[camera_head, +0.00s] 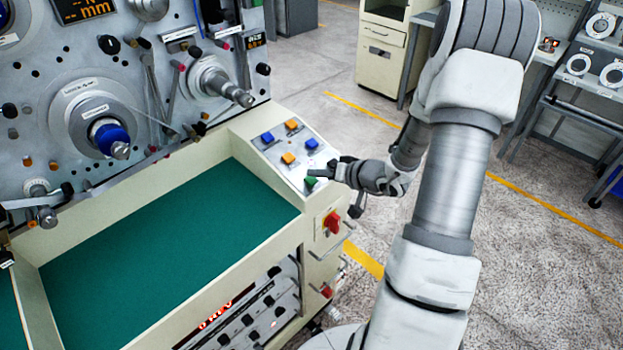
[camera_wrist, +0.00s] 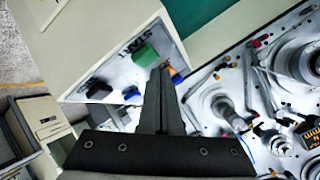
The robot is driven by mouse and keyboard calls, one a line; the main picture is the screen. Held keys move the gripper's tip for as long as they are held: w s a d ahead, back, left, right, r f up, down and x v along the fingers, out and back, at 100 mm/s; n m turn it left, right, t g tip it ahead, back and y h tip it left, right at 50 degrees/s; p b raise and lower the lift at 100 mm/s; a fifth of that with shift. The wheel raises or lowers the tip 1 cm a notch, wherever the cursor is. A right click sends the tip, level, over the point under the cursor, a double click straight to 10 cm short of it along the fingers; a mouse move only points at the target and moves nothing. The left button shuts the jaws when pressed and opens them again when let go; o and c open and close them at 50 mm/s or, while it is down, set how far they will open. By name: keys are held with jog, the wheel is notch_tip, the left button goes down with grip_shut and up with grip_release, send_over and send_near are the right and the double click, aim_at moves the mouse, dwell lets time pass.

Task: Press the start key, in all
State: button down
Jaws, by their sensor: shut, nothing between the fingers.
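The start key is a green key (camera_head: 310,182) at the near right of the light key panel (camera_head: 283,168) on the machine. In the wrist view the green key (camera_wrist: 145,54) has the printed word START beside it. My gripper (camera_head: 314,172) is shut and empty, reaching in from the right just over the panel near the green key. In the wrist view the fingertips (camera_wrist: 160,72) lie close beside the key and slightly overlap its edge. I cannot tell whether they touch it.
Blue keys (camera_head: 267,137) and orange keys (camera_head: 291,124) share the panel. A red switch (camera_head: 332,222) sits on the front face below. Winding spindles (camera_head: 110,140) stand on the upright panel at left. A green work surface (camera_head: 170,250) is bare. Open floor lies right.

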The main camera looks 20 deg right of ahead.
jog(key=shift+w+a+f+b, duration=0.15)
jog(key=shift+f+b, duration=0.75)
jog(key=shift+b, duration=1.05)
dwell(0.5)
jog(key=shift+r, duration=0.1)
jog(key=shift+s+r, duration=0.2)
jog(key=shift+r, duration=0.6)
jog(key=r, duration=0.3)
jog(key=s+r+p, duration=0.1)
jog(key=shift+s+d+r, duration=0.1)
jog(key=shift+d+r, duration=0.25)
jog(key=shift+r, duration=0.05)
dwell(0.7)
